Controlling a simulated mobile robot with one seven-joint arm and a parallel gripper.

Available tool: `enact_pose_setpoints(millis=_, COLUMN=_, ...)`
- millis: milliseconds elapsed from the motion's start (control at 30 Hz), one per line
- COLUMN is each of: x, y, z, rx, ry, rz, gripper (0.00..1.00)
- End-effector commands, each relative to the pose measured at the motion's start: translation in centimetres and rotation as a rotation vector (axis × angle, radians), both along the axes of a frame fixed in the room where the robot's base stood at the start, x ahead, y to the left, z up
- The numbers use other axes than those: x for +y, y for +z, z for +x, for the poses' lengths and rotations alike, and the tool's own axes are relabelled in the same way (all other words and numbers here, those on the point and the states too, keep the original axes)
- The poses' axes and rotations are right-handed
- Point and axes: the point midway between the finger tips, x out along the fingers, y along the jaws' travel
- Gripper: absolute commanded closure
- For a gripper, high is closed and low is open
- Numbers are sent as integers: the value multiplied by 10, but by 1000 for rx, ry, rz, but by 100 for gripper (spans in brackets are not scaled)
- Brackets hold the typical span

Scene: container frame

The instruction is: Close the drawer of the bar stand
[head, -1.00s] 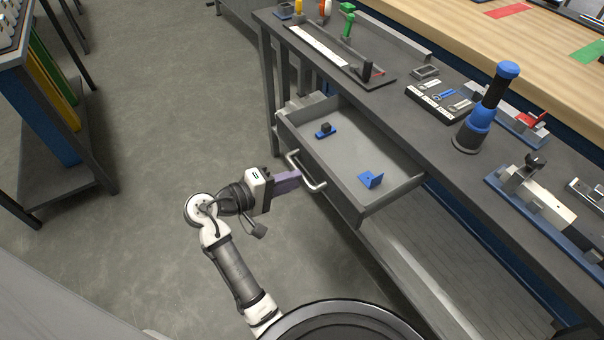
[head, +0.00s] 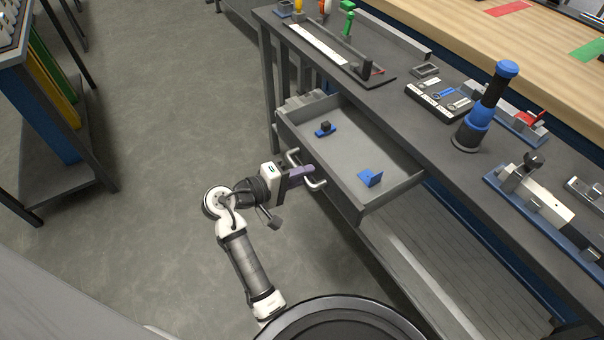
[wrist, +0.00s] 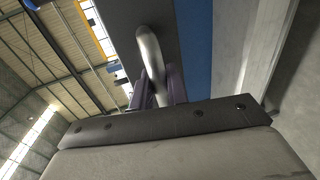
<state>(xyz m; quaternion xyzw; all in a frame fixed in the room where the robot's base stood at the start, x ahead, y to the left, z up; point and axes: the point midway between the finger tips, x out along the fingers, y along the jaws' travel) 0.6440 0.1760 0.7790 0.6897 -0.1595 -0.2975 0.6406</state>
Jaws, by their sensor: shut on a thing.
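The grey drawer (head: 350,188) of the bar stand (head: 395,95) stands pulled out under the dark worktop. Its front carries a curved metal handle (head: 318,184). My gripper (head: 307,173) is at the handle, with its purple fingers against the bar. In the wrist view the handle (wrist: 151,58) runs between the two fingers of my gripper (wrist: 160,88), which is shut on it. Inside the drawer lie a blue piece with a black knob (head: 325,129) and a blue bracket (head: 370,179). The fingertips are partly hidden by the handle.
The worktop holds a blue and black cylinder tool (head: 486,108), a tool tray (head: 440,101) and a clamp fixture (head: 540,195). A slatted lower shelf (head: 455,275) lies below the drawer. Open floor (head: 150,230) extends to the left, up to a rack (head: 50,110).

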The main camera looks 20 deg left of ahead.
Motion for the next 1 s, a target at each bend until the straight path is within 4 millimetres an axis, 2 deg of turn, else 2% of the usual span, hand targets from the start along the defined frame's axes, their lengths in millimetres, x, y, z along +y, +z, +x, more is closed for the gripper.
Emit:
enact_pose_setpoints(millis=167, x=-3, y=1, z=3, rx=0, ry=-1, rz=0, gripper=100)
enact_pose_setpoints(millis=367, x=-19, y=2, z=23, rx=0, ry=-6, rz=0, gripper=100)
enact_pose_setpoints(millis=800, x=-85, y=1, z=105, rx=0, ry=-7, rz=-1, gripper=100)
enact_pose_setpoints(millis=1000, x=-108, y=1, z=136, rx=-1, ry=-5, rz=1, gripper=100)
